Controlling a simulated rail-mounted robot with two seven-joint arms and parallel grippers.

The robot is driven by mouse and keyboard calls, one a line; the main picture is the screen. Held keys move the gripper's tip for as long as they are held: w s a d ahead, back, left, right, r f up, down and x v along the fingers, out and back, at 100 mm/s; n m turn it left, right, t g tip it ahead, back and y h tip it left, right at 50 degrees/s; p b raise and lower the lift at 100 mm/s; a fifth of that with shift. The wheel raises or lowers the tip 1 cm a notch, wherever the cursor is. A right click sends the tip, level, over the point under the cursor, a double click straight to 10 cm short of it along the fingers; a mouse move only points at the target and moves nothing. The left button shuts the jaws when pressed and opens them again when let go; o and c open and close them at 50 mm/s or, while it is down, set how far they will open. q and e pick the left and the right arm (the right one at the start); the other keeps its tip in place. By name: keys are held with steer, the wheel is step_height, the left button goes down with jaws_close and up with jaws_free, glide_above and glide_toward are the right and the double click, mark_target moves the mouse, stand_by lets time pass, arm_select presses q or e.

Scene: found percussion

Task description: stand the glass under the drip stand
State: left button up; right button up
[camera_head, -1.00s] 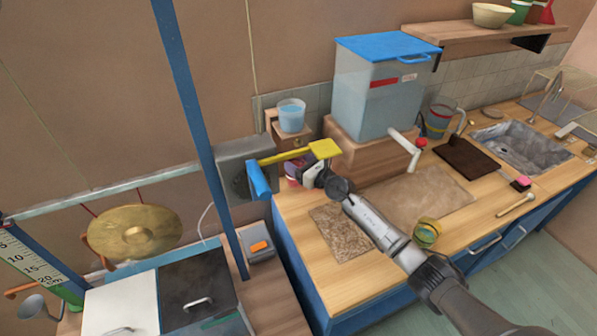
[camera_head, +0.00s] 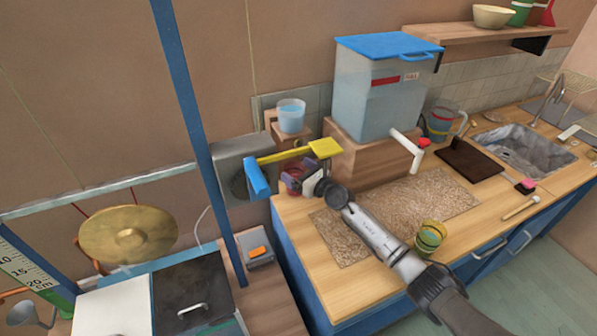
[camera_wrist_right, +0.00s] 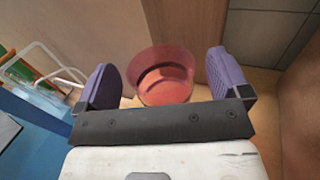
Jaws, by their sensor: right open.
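The reddish see-through glass (camera_head: 293,176) stands upright on the left end of the wooden counter, below the drip stand (camera_head: 291,138), a wooden bracket on the wall with a cup of blue water (camera_head: 291,115) on top. My right gripper (camera_head: 305,182) is open at the glass, reaching in from the right. In the right wrist view the glass (camera_wrist_right: 162,76) stands between the spread purple fingers (camera_wrist_right: 165,82), with gaps visible on both sides. My left gripper is not in view.
A clear tank (camera_head: 378,95) with a white spout stands on a wooden block behind my right arm. Yellow-green cups (camera_head: 430,238) stand near the counter's front edge. A gong (camera_head: 128,235) hangs at left.

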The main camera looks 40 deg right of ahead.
steer(key=shift+r, duration=0.15)
steer(key=shift+s+p, duration=0.2)
steer(key=shift+p, duration=0.1)
steer(key=s+d+p, duration=0.1)
steer(key=s+p, duration=0.2)
steer(key=s, duration=0.8)
steer(key=shift+s+d, duration=0.2)
steer(key=shift+s, duration=0.05)
